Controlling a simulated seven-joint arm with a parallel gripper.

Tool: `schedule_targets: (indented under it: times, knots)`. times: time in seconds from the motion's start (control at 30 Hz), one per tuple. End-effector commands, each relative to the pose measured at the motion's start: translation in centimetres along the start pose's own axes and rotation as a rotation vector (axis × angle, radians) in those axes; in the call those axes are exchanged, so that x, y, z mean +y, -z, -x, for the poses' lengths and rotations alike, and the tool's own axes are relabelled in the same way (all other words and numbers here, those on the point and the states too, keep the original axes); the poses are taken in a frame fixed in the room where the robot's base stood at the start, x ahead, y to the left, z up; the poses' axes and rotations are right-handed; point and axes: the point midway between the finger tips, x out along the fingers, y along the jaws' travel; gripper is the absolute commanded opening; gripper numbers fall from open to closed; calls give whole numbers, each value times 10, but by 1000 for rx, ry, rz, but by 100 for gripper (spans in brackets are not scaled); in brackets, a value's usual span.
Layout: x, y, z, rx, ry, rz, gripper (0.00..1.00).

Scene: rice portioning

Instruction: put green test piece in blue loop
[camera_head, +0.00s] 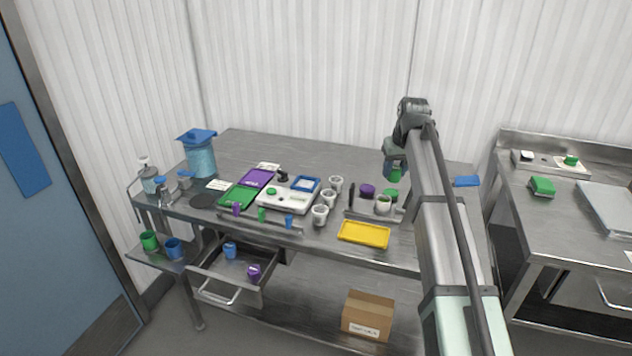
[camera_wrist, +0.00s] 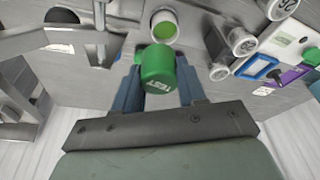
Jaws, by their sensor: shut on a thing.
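The green test piece (camera_wrist: 158,68) is a short green cylinder with a small white label. My gripper (camera_wrist: 157,85) is shut on it, with one finger on each side. In the head view my gripper (camera_head: 394,165) hangs over the right part of the table with the green piece (camera_head: 395,177) below it, above the small rack. The blue loop (camera_head: 306,184) is a blue square frame at the back right of a white device (camera_head: 285,197), left of my gripper. It also shows at the right in the wrist view (camera_wrist: 258,67).
White cups (camera_head: 320,214) stand between the device and the rack (camera_head: 372,215), which holds a purple piece (camera_head: 367,190) and a white cup (camera_head: 383,202). A yellow tray (camera_head: 364,234) lies at the front edge. The table behind the device is clear.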

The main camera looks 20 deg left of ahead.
Motion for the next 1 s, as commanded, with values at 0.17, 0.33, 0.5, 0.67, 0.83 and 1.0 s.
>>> schedule_targets:
  times: [0.17,0.33,0.5,0.67,0.83,1.0]
  knots:
    - [-36,77,-26,-1,26,94,10]
    - [-74,134,-54,0,50,175,10]
    - [-107,177,-79,1,67,241,10]
    - [-130,201,-95,0,78,281,10]
    - [-140,210,-104,1,83,298,10]
    - [-141,206,-120,1,83,301,10]
